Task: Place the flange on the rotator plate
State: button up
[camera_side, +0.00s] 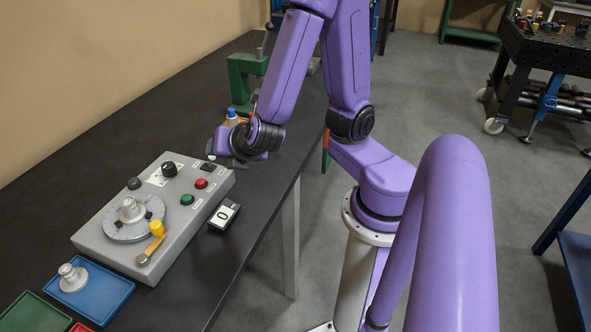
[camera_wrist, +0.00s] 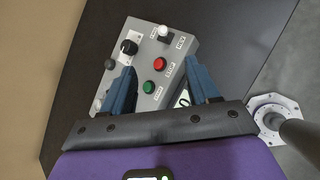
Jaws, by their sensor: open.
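The silver stepped flange (camera_side: 72,277) stands upright in the blue tray (camera_side: 117,296) at the lower left of the side view. The round grey rotator plate (camera_side: 115,229) is on top of the grey control box (camera_side: 190,232). A similar silver round piece (camera_side: 130,209) stands at the plate's middle; I cannot tell whether it is a second flange or a hub. My gripper (camera_wrist: 163,82) is open and empty, its two blue fingers apart. In the side view it is near the box's far end, away from the flange.
A green tray (camera_side: 35,313) adjoins the blue one. A green press (camera_side: 240,78) stands behind.

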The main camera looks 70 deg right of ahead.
jog(key=s+a+r+m+g+y, duration=0.1)
jog(key=s+a+m+g+y, duration=0.2)
jog(key=s+m+g+y, duration=0.3)
jog(key=s+m+g, duration=0.2)
jog(key=s+m, duration=0.3)
jog(key=s, duration=0.5)
jog(key=shift+s+r+g, duration=0.25)
jog(key=shift+r+g, duration=0.05)
jog(key=shift+r, duration=0.05)
jog(key=shift+o, duration=0.3)
jog(key=shift+w+a, duration=0.1)
